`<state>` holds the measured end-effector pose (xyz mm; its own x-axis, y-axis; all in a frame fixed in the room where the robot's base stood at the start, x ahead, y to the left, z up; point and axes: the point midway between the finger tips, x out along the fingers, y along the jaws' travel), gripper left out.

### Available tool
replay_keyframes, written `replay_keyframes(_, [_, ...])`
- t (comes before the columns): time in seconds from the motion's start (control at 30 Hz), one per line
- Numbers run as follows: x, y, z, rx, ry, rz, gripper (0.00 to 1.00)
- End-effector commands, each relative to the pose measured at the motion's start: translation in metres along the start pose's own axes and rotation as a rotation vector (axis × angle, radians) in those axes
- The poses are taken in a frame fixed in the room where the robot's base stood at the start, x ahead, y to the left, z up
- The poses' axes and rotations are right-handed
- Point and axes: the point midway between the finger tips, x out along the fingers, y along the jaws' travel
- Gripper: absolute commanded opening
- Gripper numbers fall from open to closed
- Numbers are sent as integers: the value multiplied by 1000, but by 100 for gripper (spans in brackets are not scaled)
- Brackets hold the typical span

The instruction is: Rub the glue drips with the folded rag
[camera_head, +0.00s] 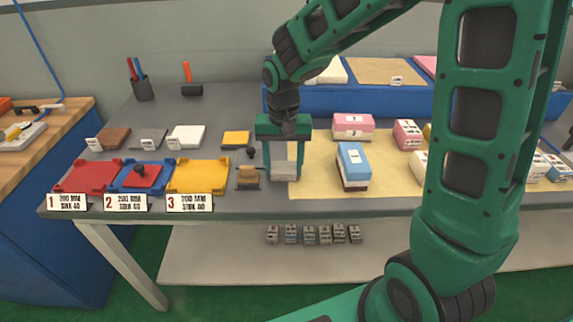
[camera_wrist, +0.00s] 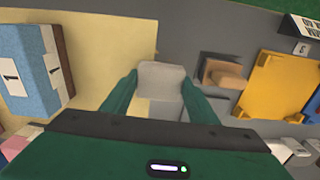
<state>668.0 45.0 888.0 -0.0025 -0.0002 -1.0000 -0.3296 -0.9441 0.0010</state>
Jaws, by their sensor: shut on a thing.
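My gripper (camera_head: 284,174) is over the left edge of the pale yellow sheet (camera_head: 325,185) on the grey table. It points down, its two green fingers shut on a whitish-grey folded piece, which looks like the folded rag (camera_head: 284,152). In the wrist view the rag (camera_wrist: 162,75) sits between the fingertips of my gripper (camera_wrist: 160,88), across the border of sheet and grey tabletop. I cannot tell whether it touches the surface. No glue drips can be made out; the rag and fingers hide the spot below.
Left of my gripper are a small brown block (camera_head: 248,176), a yellow tray (camera_head: 200,175), a blue tray (camera_head: 131,179) and a red tray (camera_head: 88,178). A blue-and-white block (camera_head: 353,165) stands close right. A blue shelf (camera_head: 390,103) runs behind.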

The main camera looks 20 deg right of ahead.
Motion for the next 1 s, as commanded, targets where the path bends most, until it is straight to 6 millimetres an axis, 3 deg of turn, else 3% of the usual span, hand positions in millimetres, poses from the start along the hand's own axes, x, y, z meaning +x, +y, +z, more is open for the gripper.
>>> replay_keyframes(0.3, [2,-24,1,-2,0,0,36])
replay_keyframes(0.5, [0,-28,1,-8,0,-5,36])
replay_keyframes(0.67, [-1,-23,2,-9,1,-6,33])
replay_keyframes(1.0, [-2,6,0,-2,1,-2,33])
